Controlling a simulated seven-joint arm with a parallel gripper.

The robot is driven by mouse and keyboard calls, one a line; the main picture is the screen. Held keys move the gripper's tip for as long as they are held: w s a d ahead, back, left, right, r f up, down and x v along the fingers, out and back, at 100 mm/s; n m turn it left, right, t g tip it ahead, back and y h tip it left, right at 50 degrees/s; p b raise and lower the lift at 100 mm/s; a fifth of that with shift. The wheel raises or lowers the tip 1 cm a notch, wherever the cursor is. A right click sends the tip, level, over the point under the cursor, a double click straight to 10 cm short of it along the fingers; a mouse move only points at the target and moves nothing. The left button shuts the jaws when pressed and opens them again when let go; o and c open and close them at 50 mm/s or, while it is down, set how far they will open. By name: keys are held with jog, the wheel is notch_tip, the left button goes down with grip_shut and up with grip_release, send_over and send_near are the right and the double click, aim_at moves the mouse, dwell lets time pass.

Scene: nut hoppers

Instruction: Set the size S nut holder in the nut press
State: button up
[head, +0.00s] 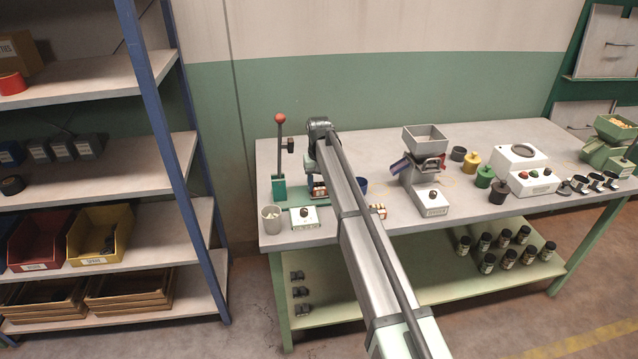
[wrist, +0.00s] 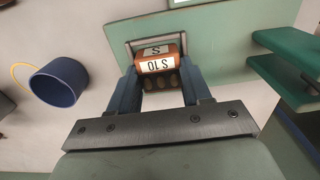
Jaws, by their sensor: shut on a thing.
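The size S nut holder (wrist: 160,65), an orange-brown block with white labels reading S and S10, is between the fingers of my gripper (wrist: 160,80) in the wrist view. My gripper is shut on it. The holder also shows in the head view (head: 319,191), partly hidden by my arm. The nut press (head: 279,188) has a green base and an upright lever with a red knob. Its green plate (wrist: 235,35) lies under the holder, and a thin metal frame stands at the holder's far side. I cannot tell whether the holder rests on the plate.
A dark blue cup (wrist: 59,82) stands left of the plate in the wrist view. A grey cup (head: 270,219) and a control box (head: 304,217) stand before the press. Another nut holder (head: 378,211) lies right of my arm. A hopper (head: 424,140) stands farther right.

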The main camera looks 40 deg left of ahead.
jog(key=o, duration=1.6)
jog(key=shift+c, duration=0.2)
jog(key=shift+r, duration=0.1)
jog(key=shift+r, duration=3.4)
